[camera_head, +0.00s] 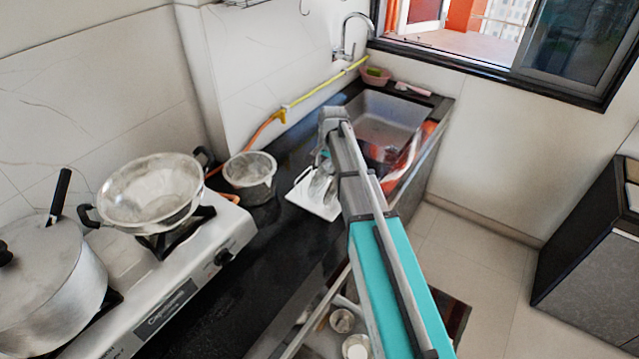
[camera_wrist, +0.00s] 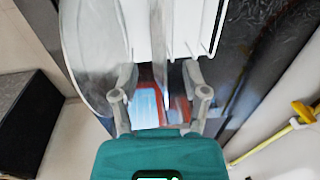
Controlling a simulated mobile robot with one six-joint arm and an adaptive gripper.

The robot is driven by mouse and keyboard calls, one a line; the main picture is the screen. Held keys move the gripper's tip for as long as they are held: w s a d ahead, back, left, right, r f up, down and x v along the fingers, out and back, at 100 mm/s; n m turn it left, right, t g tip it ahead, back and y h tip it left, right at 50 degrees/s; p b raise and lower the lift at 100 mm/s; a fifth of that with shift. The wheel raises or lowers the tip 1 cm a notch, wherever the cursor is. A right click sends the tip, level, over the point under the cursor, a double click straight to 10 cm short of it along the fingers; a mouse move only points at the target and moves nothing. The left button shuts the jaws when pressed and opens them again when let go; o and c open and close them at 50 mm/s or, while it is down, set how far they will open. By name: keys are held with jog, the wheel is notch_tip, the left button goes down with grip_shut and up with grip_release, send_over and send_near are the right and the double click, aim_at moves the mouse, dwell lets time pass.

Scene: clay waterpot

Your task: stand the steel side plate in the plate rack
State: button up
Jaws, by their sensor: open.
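A white plate rack (camera_wrist: 185,28) with thin upright prongs lies ahead of my gripper in the wrist view. In the head view the rack (camera_head: 327,209) sits on the dark counter near the sink, partly behind my arm. A thin grey steel plate (camera_wrist: 160,62), seen nearly edge-on, stands upright at the rack, between my fingers. It appears to be the side plate. A larger round steel plate (camera_wrist: 88,45) shows face-on to the left. My gripper (camera_wrist: 160,76) is open, one finger on each side of the thin plate. I cannot tell whether they touch it.
The sink (camera_head: 385,118) lies beyond the rack. A steel pot (camera_head: 250,177) stands on the counter left of the rack. A yellow-orange hose (camera_head: 310,93) runs along the wall.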

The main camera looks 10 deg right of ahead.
aim_at(323, 179)
jog(key=shift+w+a+f+b, duration=0.1)
jog(key=shift+a+f+b, duration=0.05)
jog(key=shift+f+b, duration=0.95)
jog(key=shift+f, duration=0.15)
grip_shut()
